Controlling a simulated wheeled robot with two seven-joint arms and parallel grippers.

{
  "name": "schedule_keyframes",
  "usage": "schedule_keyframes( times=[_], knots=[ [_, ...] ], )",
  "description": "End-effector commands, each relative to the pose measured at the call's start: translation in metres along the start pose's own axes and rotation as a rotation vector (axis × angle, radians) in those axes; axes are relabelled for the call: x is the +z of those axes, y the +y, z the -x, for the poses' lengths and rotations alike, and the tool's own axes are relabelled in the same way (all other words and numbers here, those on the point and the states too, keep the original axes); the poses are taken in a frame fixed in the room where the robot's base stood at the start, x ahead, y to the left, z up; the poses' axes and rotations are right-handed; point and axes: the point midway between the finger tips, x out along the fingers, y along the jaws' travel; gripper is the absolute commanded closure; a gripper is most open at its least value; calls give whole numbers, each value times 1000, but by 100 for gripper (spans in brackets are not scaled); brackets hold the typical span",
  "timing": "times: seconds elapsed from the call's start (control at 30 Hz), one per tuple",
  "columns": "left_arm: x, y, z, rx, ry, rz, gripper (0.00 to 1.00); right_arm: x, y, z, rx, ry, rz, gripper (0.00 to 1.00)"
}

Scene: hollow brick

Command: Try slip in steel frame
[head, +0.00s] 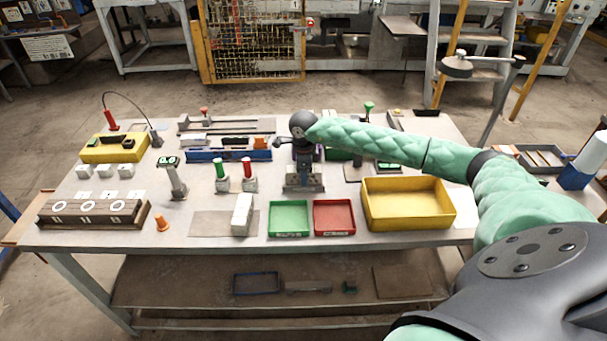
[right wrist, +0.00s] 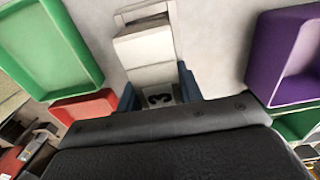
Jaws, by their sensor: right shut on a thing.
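My right gripper (head: 303,168) points down over the middle of the table; in the right wrist view its blue fingers (right wrist: 159,88) are shut on a pale grey steel slip (right wrist: 160,98) marked with a dark 3. A light grey steel frame (head: 304,184) with blocky parts shows just under the gripper in the head view. In the right wrist view pale blocks (right wrist: 146,46) stand just beyond the fingertips and seem part of it. The dark gripper body hides the slip's near end, so I cannot tell whether slip and frame touch. My left gripper is not in view.
A green tray (head: 289,218), a red tray (head: 334,217) and a large yellow tray (head: 408,203) stand along the front. A white block (head: 242,213) lies on a grey mat to the left. Red and green-topped plugs (head: 248,178) stand left of the gripper. A purple bin (right wrist: 288,55) is close by.

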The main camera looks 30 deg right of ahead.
Motion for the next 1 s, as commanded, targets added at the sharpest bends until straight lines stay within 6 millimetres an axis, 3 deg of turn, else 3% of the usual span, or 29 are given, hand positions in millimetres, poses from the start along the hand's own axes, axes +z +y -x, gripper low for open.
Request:
schedule_keyframes(
  times=[0.03, 1.0],
  knots=[
    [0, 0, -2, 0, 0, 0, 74, -2, 4, -8, 10, 9, 2, 94],
    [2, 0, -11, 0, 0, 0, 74, 0, 5, -11, 12, 9, 3, 94]
  ],
)
